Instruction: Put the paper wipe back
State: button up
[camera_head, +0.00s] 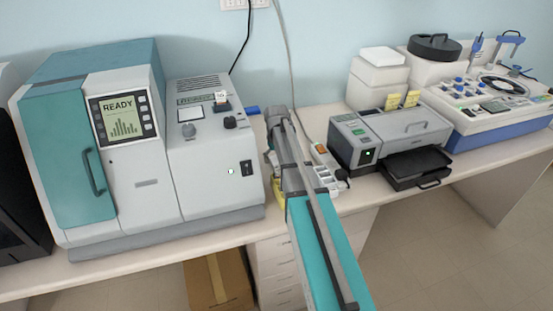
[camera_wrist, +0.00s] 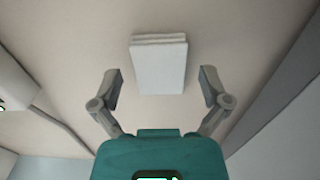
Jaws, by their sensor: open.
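A white, flat, layered rectangle, which looks like the folded paper wipe (camera_wrist: 158,66), lies on the pale bench top in the wrist view. My gripper (camera_wrist: 161,76) is open, with one finger on each side of the wipe and a clear gap to both. The fingers look empty, and the wipe's near end lies between them. I cannot tell the height of the fingers above the bench. In the head view my own arm hides the wipe and the gripper.
A teal and white machine (camera_head: 140,180) stands left of my arm. A grey printer-like device (camera_head: 390,135) with a black tray (camera_head: 415,167) stands to the right. A power strip (camera_head: 325,170) lies close beside my arm. A white and blue instrument (camera_head: 490,110) is at the far right.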

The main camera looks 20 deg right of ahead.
aim_at(276, 160)
notch_tip(276, 160, up, 12)
jog(key=p, duration=1.1)
jog(key=shift+f, duration=0.25)
